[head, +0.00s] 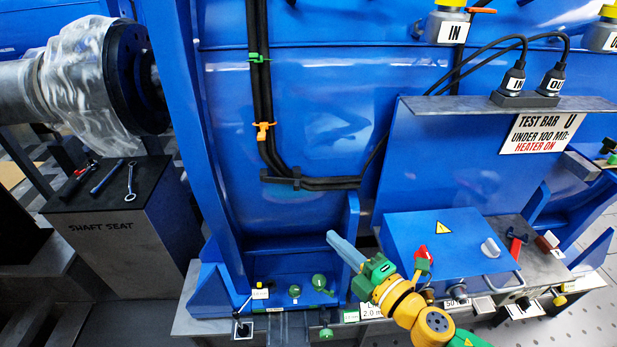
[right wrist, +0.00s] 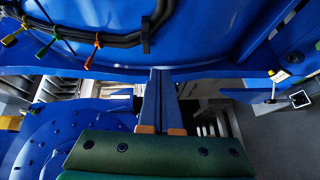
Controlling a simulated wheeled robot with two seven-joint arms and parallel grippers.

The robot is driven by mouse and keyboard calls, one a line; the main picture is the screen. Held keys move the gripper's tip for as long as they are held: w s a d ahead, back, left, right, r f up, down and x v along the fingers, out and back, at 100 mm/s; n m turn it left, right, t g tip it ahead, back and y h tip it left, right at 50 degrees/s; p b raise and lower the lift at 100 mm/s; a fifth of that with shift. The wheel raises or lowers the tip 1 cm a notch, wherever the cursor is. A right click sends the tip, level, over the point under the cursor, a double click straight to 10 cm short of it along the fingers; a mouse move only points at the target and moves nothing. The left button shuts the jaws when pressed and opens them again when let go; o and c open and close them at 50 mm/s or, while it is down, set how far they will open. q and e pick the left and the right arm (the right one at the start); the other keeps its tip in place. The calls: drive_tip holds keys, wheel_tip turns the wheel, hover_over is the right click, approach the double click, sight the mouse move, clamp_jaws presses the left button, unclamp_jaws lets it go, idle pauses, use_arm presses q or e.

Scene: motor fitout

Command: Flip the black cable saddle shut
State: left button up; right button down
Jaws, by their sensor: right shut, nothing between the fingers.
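The black cable saddle (head: 297,178) sits on the lower run of the thick black cables (head: 265,110), just past their bend on the blue motor wall. In the right wrist view the saddle (right wrist: 146,36) shows as a dark upright piece across the cables; I cannot tell how far its flap is closed. My right gripper (head: 333,240) is below and to the right of the saddle, apart from it. Its fingers also show in the right wrist view (right wrist: 160,75), together and empty, pointing toward the blue wall. My left gripper is not in view.
A blue upright rib (head: 348,215) stands close to my right fingers. A blue box (head: 450,240) with a warning label is at the right. The wall below the cables is clear.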

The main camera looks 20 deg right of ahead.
drive_tip(key=w+a+r+n+p, duration=0.1)
drive_tip(key=w+a+r+p, duration=0.1)
drive_tip(key=w, duration=1)
drive_tip(key=shift+a+y+p, duration=0.3)
drive_tip(key=shift+a+y, duration=0.1)
drive_tip(key=shift+w, duration=0.1)
